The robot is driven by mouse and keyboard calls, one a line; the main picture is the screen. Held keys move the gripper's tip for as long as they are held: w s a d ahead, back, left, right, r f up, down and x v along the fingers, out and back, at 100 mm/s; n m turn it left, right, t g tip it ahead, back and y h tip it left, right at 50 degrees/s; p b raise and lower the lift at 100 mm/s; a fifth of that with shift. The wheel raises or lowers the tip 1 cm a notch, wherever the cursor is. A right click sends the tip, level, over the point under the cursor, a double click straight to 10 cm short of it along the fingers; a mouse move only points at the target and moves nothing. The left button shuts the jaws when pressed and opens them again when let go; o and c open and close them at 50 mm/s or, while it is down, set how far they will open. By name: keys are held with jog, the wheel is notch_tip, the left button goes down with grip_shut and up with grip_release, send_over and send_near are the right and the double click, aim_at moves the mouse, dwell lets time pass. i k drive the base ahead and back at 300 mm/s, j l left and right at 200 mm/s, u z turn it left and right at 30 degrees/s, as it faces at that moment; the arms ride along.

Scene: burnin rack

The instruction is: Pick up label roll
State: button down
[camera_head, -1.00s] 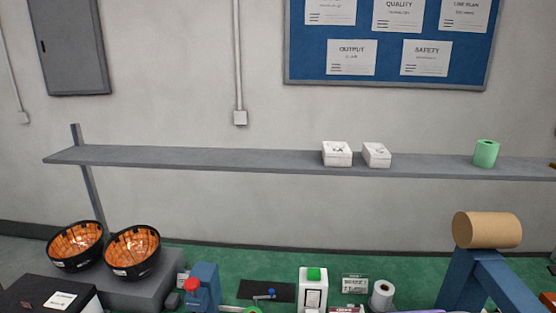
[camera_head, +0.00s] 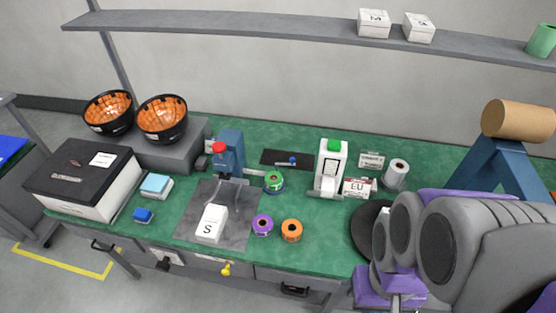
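A white roll (camera_head: 396,174) stands on the green bench top, right of a white-and-green device (camera_head: 330,165) with a white strip at its front. I cannot read which one is the label roll. My grey and purple arm fills the lower right, right of these rolls and apart from them. My gripper's fingertips cannot be made out there.
A grey mat (camera_head: 190,229) carries a white box marked S (camera_head: 211,222) and a blue press (camera_head: 228,152). Orange-lined black bowls (camera_head: 162,119), a black-topped box (camera_head: 85,173) and a blue stand (camera_head: 483,165) flank the bench. A shelf (camera_head: 250,29) runs above.

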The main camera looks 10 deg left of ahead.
aim_at(276, 185)
jog(key=j+z, duration=0.15)
jog(key=z, duration=0.3)
jog(key=j+z, duration=0.2)
jog(key=z, duration=0.3)
jog(key=k+j+z, duration=0.1)
jog(key=j, duration=0.3)
jog(key=j+z, duration=0.15)
jog(key=j, duration=0.2)
jog(key=k+j+z, duration=0.1)
jog(key=j, duration=0.25)
jog(key=k+j+z, duration=0.15)
jog(key=j, duration=0.2)
jog(key=k+j+z, duration=0.1)
jog(key=j, duration=0.25)
jog(key=k+j+z, duration=0.15)
jog(key=k+j, duration=0.2)
jog(key=j, duration=0.15)
jog(key=k+j, duration=0.15)
jog(key=j, duration=0.15)
